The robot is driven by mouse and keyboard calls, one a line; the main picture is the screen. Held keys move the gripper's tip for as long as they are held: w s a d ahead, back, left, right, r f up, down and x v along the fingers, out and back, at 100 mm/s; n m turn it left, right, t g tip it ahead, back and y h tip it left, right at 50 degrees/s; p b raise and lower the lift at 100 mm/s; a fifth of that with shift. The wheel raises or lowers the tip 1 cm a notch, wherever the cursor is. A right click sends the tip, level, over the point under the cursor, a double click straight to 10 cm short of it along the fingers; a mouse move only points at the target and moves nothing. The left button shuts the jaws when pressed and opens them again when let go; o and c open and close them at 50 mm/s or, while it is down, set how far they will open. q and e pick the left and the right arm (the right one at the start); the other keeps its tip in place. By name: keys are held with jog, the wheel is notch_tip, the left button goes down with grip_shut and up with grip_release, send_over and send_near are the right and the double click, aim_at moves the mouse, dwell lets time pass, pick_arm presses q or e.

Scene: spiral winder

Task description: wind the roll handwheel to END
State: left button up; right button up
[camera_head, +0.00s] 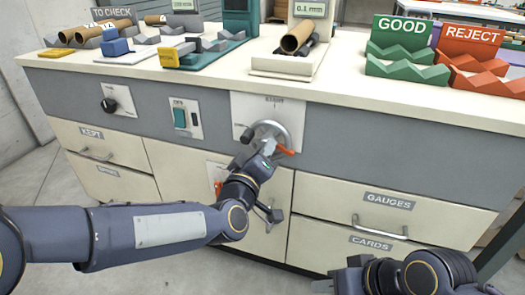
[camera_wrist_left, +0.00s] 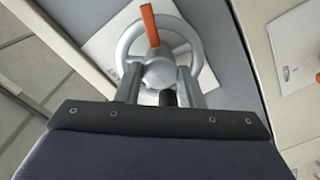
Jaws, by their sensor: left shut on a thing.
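The roll handwheel (camera_head: 270,130) is a grey spoked wheel with an orange part (camera_head: 285,150), on a white plate (camera_head: 245,108) on the bench front. The small print on the plate is too small to read, so I cannot tell where END is. My left gripper (camera_head: 262,150) is shut on the handwheel. In the left wrist view, the fingers (camera_wrist_left: 160,82) straddle its hub, and the orange part (camera_wrist_left: 149,25) points up and a little left, away from the gripper. The rim (camera_wrist_left: 194,45) shows beyond the fingers. Part of my right arm shows at the lower right; its jaws cannot be made out.
A dark knob (camera_head: 109,105) and a green switch (camera_head: 181,118) sit left of the wheel. Drawers and a cabinet door with handles lie below. On the bench top stand gauges, a cardboard tube (camera_head: 298,37), and the green GOOD (camera_head: 408,72) and red REJECT (camera_head: 488,82) racks.

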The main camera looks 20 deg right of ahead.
pick_arm(q)
jog(key=shift+a+m+p, duration=0.1)
jog(key=shift+m+p, duration=2.8)
jog(key=shift+m, duration=12.6)
jog(key=shift+w, duration=0.1)
jog(key=o, duration=1)
